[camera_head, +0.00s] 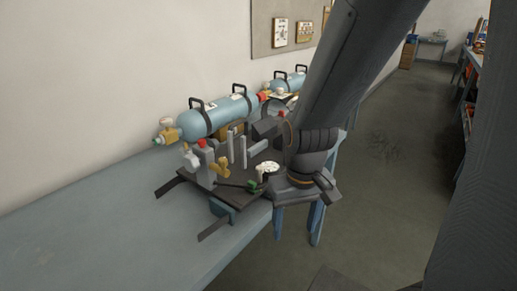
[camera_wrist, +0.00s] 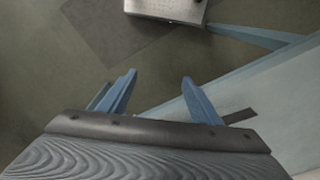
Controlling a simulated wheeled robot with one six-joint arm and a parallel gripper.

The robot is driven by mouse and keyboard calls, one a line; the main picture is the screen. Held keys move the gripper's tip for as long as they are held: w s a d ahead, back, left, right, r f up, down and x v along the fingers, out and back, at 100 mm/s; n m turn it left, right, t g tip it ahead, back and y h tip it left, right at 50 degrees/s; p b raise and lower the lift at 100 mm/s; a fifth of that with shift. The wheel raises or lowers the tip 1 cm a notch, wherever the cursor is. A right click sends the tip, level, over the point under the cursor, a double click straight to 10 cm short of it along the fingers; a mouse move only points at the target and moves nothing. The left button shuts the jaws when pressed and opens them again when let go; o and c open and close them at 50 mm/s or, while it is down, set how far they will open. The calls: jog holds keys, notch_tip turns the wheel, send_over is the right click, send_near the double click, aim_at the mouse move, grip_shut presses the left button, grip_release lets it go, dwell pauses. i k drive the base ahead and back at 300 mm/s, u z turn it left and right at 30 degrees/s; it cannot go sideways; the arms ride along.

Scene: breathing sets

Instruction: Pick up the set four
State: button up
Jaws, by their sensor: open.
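Two breathing sets with light blue cylinders and black handles lie along the wall side of the bench in the head view. The near set (camera_head: 214,117) has a brass valve at its left end, and a dark frame with grey and red-capped parts lies in front. The far set (camera_head: 290,80) is partly hidden by my arm. I cannot tell which set is number four; their labels are too small. My gripper (camera_head: 298,222) hangs past the bench's right edge, right of the near set. Its two blue fingers are apart and empty in the wrist view (camera_wrist: 160,95); no set shows there.
The blue-grey bench (camera_head: 90,236) is bare at its near left. The wall (camera_head: 110,70) runs close behind the sets. Floor (camera_head: 390,200) is clear to the right, with shelving (camera_head: 470,90) beyond. A silvery box-like object (camera_wrist: 168,9) shows at the wrist view's top.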

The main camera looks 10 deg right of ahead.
aim_at(264, 141)
jog(key=z, duration=1.8)
jog(key=i, duration=1.65)
jog(key=u, duration=3.05)
